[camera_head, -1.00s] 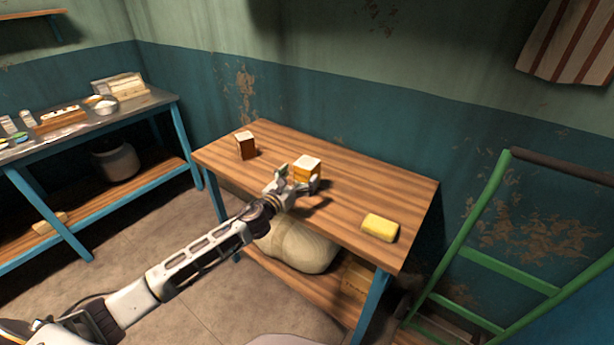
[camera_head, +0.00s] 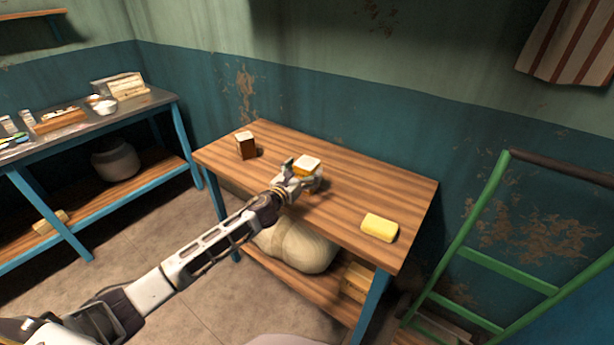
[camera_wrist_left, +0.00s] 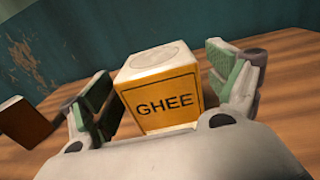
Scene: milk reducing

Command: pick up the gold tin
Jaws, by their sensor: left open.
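The gold tin (camera_head: 307,166) has a pale top and stands upright on the wooden table. In the left wrist view the tin (camera_wrist_left: 163,98) shows a gold label reading GHEE. My left gripper (camera_head: 301,173) is open, with its fingers to either side of the tin. In the left wrist view the left gripper (camera_wrist_left: 168,92) has visible space between each finger and the tin. In the head view the gripper hides the tin's lower part. My right gripper is not in view.
A brown box-shaped tin (camera_head: 246,146) stands at the table's back left; a yellow sponge-like block (camera_head: 380,228) lies near the right front. The wooden table (camera_head: 370,185) is otherwise bare. A green frame (camera_head: 490,215) stands at right, a cluttered bench (camera_head: 150,100) at left.

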